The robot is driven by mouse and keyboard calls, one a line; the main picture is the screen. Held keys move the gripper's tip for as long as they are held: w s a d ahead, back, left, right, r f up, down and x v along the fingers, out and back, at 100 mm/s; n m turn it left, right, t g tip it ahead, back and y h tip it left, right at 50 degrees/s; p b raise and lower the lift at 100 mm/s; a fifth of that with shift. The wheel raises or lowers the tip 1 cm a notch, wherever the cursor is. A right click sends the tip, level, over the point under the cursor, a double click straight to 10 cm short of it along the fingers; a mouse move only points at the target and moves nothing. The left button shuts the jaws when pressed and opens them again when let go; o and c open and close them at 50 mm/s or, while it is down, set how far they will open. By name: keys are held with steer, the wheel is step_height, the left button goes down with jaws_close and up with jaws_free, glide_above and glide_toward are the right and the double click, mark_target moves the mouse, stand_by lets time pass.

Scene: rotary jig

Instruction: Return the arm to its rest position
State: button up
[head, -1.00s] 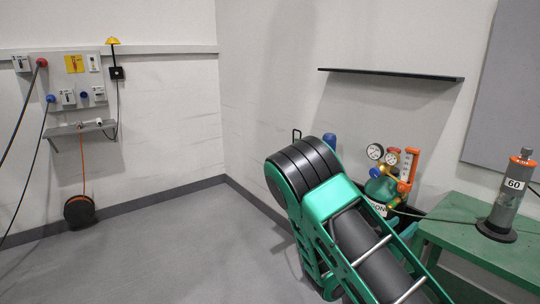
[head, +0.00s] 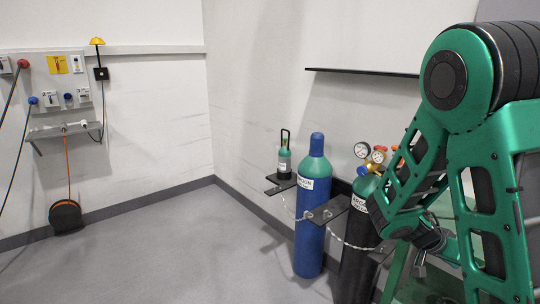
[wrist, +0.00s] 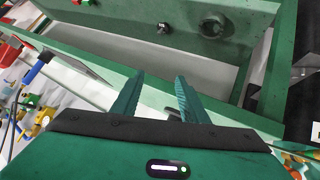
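My arm is green and black and stands folded at the right of the head view, its elbow raised high and its forearm pointing down. My gripper shows in the wrist view (wrist: 160,76). Its two ribbed green fingers stand apart with nothing held between them. In the head view, the end of the arm hangs low in front of the green bench (head: 400,284), and its fingers are too small and covered to make out. The arm hides most of the bench.
A blue cylinder (head: 309,220) and a black one (head: 356,255) stand chained by the wall, left of my arm. A small green bottle (head: 284,160) sits on a bracket. A dark shelf (head: 362,72) is above. A wall panel (head: 60,95) and hose reel (head: 65,216) are left; the floor between is clear.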

steer(key=s+a+r+n+y, duration=0.3)
steer(key=s+a+y, duration=0.2)
steer(key=s, duration=0.6)
steer(key=s+a+r+n+y, duration=0.3)
steer(key=s+a+r+y, duration=0.1)
steer(key=s, duration=0.7)
steer(key=a+y, duration=0.1)
steer(key=a, duration=0.1)
steer(key=shift+a+r+y, duration=0.2)
steer(key=shift+a+y, duration=0.1)
steer(key=shift+a, duration=0.05)
steer(key=shift+c, duration=1.1)
steer(key=shift+s+d, duration=0.1)
